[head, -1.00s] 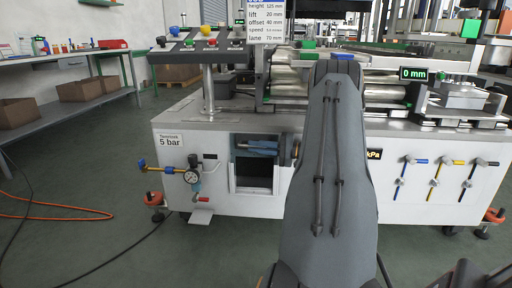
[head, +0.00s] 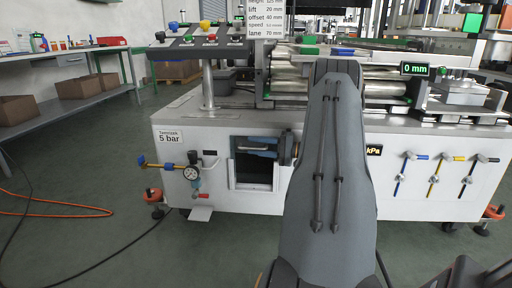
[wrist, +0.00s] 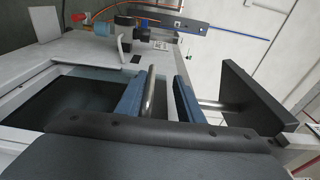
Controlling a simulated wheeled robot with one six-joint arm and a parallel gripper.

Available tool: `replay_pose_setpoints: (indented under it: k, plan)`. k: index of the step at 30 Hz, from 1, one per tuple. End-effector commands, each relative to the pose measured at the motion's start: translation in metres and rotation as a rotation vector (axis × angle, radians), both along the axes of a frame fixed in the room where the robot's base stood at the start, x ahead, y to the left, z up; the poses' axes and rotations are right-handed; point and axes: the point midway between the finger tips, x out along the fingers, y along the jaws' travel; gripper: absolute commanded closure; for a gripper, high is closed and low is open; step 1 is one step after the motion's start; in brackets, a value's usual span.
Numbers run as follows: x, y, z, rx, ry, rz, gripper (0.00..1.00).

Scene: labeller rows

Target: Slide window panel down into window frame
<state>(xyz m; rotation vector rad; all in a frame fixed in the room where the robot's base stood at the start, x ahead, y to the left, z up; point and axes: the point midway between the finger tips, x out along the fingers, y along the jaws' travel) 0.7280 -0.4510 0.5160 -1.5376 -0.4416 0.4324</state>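The window frame (head: 233,172) is a pale surround in the white machine front, around a dark opening. In the wrist view a bluish glassy panel (wrist: 90,74) lies across part of the dark opening; how far down it sits I cannot tell. A metal handle bar (wrist: 149,92) shows between the blue fingers of my gripper (wrist: 162,97), close to the left finger with a gap to the right one. The gripper is open around the bar. In the head view my gripper (head: 262,148) is at the top of the opening; my arm hides the area to its right.
A gauge (head: 191,173) with valves is left of the opening, and more valve handles (head: 450,158) are at the right. Control buttons (head: 205,26) and rollers (head: 290,80) are above. Open floor lies at the left, with an orange hose (head: 60,208).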

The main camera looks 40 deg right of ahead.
Motion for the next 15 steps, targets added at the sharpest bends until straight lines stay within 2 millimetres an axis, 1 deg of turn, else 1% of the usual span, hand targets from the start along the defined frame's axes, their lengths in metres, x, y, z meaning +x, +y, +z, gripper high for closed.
replay_pose_setpoints:
  k: [4,7,15]
  plan:
    - [-0.002,-0.001,-0.002,0.004,0.003,-0.001,0.67]
    - [-0.009,-0.006,-0.002,0.003,0.004,-0.003,0.67]
    - [-0.047,-0.031,0.001,0.001,0.002,-0.007,0.67]
